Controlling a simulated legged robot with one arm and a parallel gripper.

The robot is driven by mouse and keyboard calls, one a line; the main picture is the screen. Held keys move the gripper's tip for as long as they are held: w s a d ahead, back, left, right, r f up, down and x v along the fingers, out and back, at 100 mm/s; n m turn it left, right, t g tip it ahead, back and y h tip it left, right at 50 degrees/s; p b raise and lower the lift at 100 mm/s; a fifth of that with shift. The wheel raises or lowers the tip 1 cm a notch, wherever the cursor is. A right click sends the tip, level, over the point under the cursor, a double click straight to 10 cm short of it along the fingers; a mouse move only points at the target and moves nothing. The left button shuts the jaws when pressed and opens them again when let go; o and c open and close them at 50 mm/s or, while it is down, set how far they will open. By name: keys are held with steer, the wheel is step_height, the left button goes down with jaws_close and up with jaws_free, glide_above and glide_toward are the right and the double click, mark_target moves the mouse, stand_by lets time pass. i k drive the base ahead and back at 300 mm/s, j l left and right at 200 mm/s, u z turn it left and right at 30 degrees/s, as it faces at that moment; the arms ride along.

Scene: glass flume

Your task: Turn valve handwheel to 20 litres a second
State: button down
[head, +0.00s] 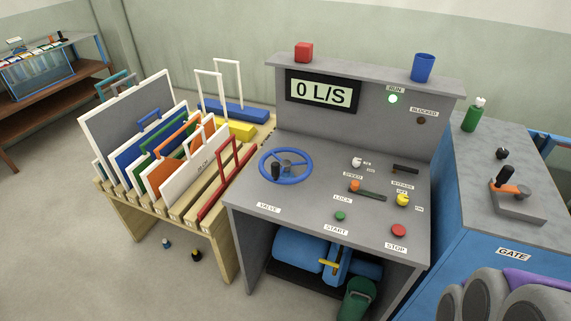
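The blue valve handwheel (285,179) lies on the left of the grey console's top, with a VALVE label (269,208) in front of it. The display (322,92) on the console's upright back reads 0 L/S. Nothing touches the handwheel. My gripper is not in view; rounded grey parts that look like my own arm fill the bottom right corner.
Right of the handwheel are a speed lever (367,191), a yellow knob (403,199), a green START button (340,216) and a red STOP button (398,230). A wooden rack (222,254) of framed panels stands close left. The blue GATE cabinet (464,248) stands right. Space above the handwheel is clear.

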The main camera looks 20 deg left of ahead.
mark_target(276, 172)
steer(key=i+j, duration=0.15)
steer(key=j, duration=0.25)
steer(key=i+j, duration=0.2)
steer(key=j, duration=0.15)
steer(key=i+j, duration=0.15)
steer(key=j, duration=0.25)
steer(key=i+j, duration=0.2)
steer(key=j, duration=0.15)
